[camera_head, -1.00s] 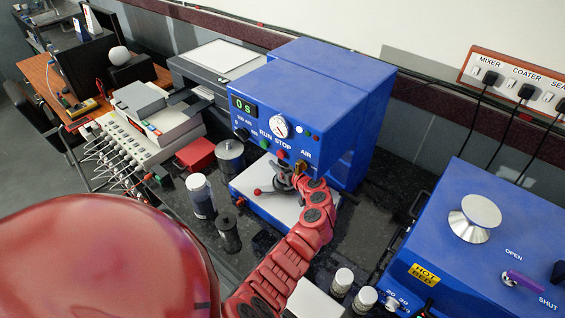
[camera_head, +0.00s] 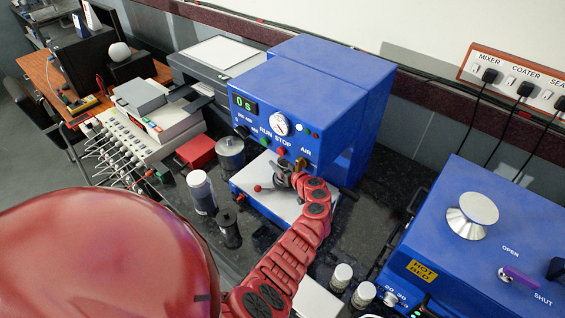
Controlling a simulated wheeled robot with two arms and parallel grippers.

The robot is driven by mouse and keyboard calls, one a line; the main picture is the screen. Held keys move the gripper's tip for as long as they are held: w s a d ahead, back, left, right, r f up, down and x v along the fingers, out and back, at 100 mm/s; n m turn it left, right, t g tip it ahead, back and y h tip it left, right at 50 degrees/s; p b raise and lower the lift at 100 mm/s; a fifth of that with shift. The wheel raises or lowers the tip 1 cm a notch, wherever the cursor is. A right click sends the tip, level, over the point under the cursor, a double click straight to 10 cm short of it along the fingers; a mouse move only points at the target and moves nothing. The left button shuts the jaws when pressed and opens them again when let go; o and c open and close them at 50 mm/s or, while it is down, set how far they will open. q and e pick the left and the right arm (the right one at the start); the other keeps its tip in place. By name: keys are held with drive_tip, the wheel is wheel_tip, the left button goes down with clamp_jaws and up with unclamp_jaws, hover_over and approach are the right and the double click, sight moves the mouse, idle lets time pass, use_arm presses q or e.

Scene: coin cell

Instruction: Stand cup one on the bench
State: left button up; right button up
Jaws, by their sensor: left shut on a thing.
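My left gripper (camera_head: 286,178) is at the front of the blue mixer-like machine (camera_head: 300,95), above its pale platform (camera_head: 262,192). It is shut on a small grey thing (camera_head: 281,170), mostly hidden by the fingers and the machine's front. I cannot tell for sure whether this is cup one. A black lidded cup (camera_head: 229,231) stands upright on the dark bench (camera_head: 345,235), left of my arm. Two small pale-lidded jars (camera_head: 342,276) (camera_head: 363,295) stand right of my arm. My right gripper is not in view.
A white-capped bottle (camera_head: 201,192), a metal pot (camera_head: 230,153) and a red box (camera_head: 196,151) stand left of the machine. A blue hot-bed unit (camera_head: 470,255) fills the right. Bare bench shows between the two blue units.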

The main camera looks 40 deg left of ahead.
use_arm(q)
drive_tip(key=shift+f, duration=0.2)
drive_tip(key=o, duration=1.6)
drive_tip(key=shift+c, duration=0.2)
drive_tip(key=shift+r, duration=0.15)
